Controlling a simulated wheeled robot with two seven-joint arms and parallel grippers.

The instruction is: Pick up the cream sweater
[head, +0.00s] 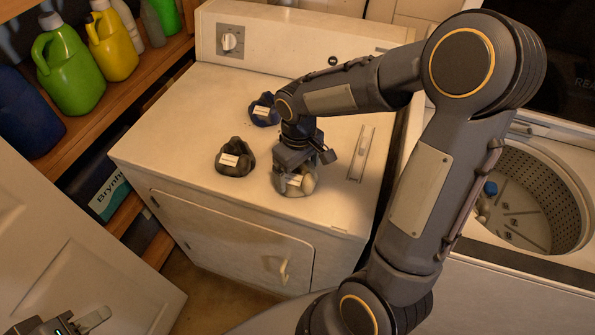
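The cream sweater (294,188) is a small crumpled bundle with a white label, on the dryer's top (230,105) near its front edge. My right gripper (298,166) points down directly over it and overlaps its upper part. The fingertips are hidden against the sweater, so I cannot tell whether they are open or closed on it. My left gripper (84,322) shows only partly at the bottom left corner, well away from the sweater; its finger opening is not clear.
A dark grey bundle (235,158) lies left of the sweater, and a dark blue bundle (263,110) lies behind. An open washer drum (545,190) is at the right. Shelves at the left hold a green jug (68,70) and a yellow jug (112,45). A white door (70,250) stands front left.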

